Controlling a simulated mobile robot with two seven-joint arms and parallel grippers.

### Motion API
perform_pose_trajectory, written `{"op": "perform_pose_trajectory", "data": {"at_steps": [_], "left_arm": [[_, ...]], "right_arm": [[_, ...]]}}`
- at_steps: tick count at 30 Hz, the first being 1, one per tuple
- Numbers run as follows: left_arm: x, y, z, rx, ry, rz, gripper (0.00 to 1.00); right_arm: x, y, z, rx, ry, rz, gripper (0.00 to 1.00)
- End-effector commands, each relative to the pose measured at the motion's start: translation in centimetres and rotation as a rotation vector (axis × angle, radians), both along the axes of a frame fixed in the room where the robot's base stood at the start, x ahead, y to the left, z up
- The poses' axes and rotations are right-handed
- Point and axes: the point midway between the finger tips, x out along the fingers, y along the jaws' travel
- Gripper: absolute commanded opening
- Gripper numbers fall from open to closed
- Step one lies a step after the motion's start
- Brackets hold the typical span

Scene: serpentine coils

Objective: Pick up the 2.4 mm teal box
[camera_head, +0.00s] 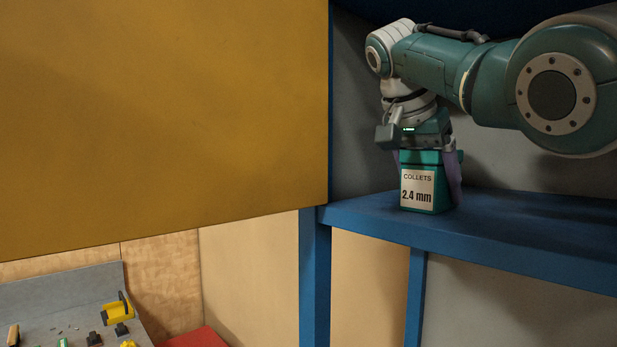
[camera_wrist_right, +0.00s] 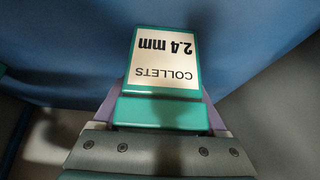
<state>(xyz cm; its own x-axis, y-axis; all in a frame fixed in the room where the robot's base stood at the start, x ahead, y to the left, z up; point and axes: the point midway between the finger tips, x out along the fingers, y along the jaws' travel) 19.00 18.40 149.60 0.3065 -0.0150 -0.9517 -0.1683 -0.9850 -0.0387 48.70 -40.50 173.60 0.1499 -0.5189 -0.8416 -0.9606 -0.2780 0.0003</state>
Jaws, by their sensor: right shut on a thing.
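The teal box (camera_head: 418,189) has a white label reading "COLLETS 2.4 mm" and is upright at the blue shelf in the head view. In the right wrist view the box (camera_wrist_right: 165,62) fills the middle, its label upside down. My right gripper (camera_head: 430,175) comes down on it from above and is shut on it, with purple-grey fingers on either side. I cannot tell whether the box's base touches the shelf. My left gripper is not in view.
The blue shelf (camera_head: 520,230) is bare to the right of the box. A large yellow panel (camera_head: 160,110) covers the left. A grey bench (camera_head: 70,295) with small parts and a yellow tool (camera_head: 118,312) is low at left, near a red surface (camera_head: 192,338).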

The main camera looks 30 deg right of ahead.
Motion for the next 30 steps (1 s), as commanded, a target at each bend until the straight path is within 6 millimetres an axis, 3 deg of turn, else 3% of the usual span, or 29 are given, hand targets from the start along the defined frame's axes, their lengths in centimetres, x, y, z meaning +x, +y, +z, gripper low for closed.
{"op": "perform_pose_trajectory", "data": {"at_steps": [2,17,30], "left_arm": [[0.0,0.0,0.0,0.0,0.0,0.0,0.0],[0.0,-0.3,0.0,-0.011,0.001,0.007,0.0],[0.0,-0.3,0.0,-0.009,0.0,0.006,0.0]], "right_arm": [[0.0,0.0,0.0,0.0,0.0,0.0,0.58],[0.0,0.0,0.0,0.0,-0.001,0.001,0.03],[-0.2,-0.9,1.2,-0.002,-0.005,0.001,0.03]]}}
